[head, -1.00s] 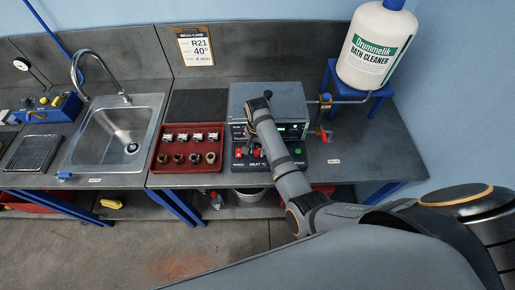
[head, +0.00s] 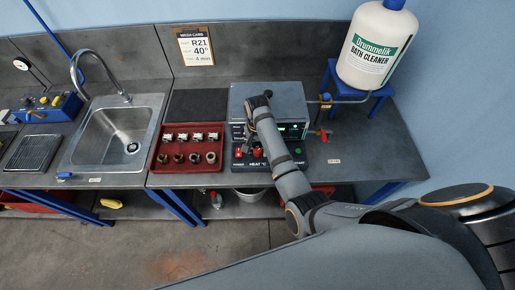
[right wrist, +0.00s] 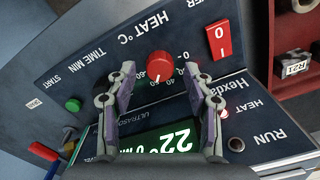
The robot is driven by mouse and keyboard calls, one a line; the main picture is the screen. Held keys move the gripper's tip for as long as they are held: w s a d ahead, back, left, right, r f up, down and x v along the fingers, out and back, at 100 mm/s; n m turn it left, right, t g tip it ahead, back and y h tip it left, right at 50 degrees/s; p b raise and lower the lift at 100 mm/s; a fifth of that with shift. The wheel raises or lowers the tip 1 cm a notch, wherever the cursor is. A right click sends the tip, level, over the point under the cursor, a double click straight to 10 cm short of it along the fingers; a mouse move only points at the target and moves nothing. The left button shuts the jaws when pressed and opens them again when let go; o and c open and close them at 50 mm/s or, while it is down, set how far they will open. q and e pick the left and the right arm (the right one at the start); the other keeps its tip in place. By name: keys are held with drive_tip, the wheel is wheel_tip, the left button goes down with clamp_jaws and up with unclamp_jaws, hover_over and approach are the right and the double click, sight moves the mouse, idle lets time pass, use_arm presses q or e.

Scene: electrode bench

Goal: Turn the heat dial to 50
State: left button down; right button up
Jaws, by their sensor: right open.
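The heat dial (right wrist: 158,65) is a red round knob with a white pointer mark, on the dark front panel of the grey ultrasonic bath (head: 290,97). In the right wrist view the panel appears upside down, and the exact dial setting is too small to read surely. My right gripper (right wrist: 159,78) is open, its two fingers on either side of the dial; I cannot tell whether they touch it. In the head view my right arm covers much of the bath and panel. My left gripper is not in view.
A red power switch (right wrist: 218,40) sits beside the dial, and a green start button (right wrist: 73,104) is on its other side. A red tray (head: 157,166) with several metal parts stands left of the bath. A white cleaner bottle (head: 374,48) stands at the back right.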

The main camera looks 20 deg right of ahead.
sight(257, 151)
wheel_tip(257, 151, up, 11)
idle(0.6)
